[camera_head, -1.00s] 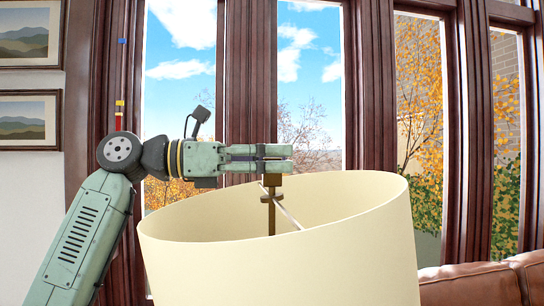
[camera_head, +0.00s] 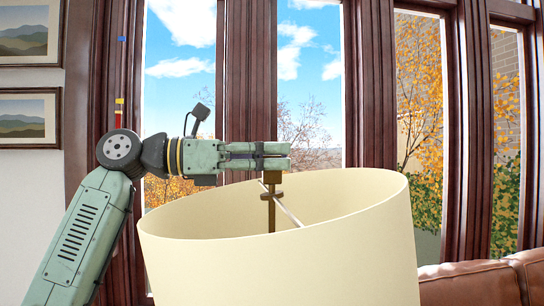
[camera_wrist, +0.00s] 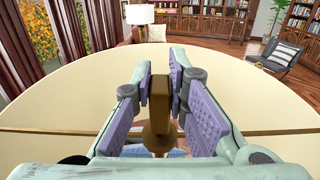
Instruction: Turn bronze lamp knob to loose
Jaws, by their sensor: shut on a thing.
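The bronze lamp knob (camera_wrist: 160,88) stands upright in the middle of the wrist view, between my gripper's two purple-padded fingers. My gripper (camera_head: 288,156) reaches in level from the left in the head view and is shut on the knob at the top of the lamp's stem. The bronze stem (camera_head: 271,215) goes down into the cream lampshade (camera_head: 290,265), with a thin crossbar (camera_head: 290,213) running to the shade. The shade's rim looks tilted in the head view. The fingers hide the knob's upper part there. The lamp's base is out of view.
Tall windows with dark wood frames (camera_head: 250,70) stand behind the lamp. A brown leather sofa (camera_head: 480,283) is at the lower right. The wrist view shows a second white lamp (camera_wrist: 140,15), a grey armchair (camera_wrist: 278,55) and bookshelves (camera_wrist: 215,20) farther off.

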